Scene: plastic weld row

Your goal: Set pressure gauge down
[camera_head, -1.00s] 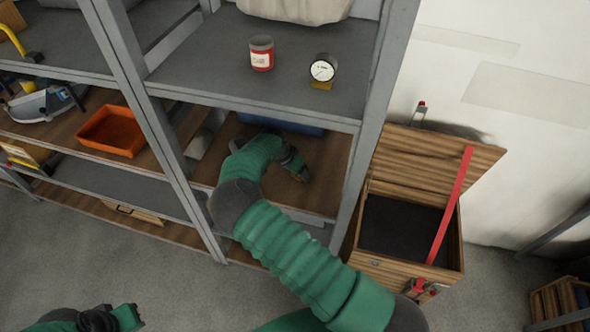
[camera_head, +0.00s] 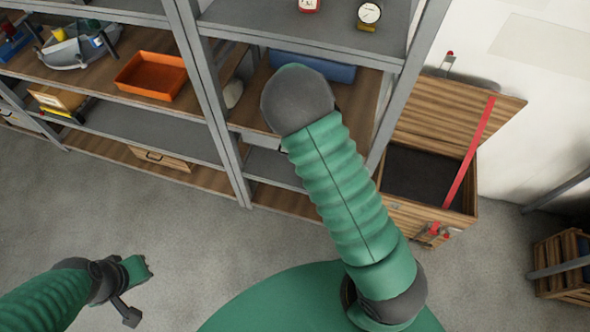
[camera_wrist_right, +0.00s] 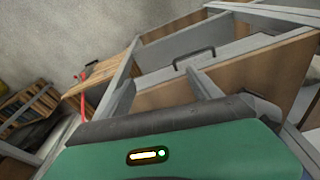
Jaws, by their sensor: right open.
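The pressure gauge (camera_head: 369,14), with a round white dial and a yellowish base, stands upright on the upper grey shelf (camera_head: 345,38) at the top of the head view. No gripper touches it. My right arm reaches toward the rack below that shelf, and its gripper is hidden behind the arm in the head view.
A blue bin (camera_head: 330,67) and an orange tray (camera_head: 151,77) sit on the shelf below. A grey upright (camera_head: 215,100) divides the rack. An open wooden crate (camera_head: 455,200) stands at right. The floor is mostly clear.

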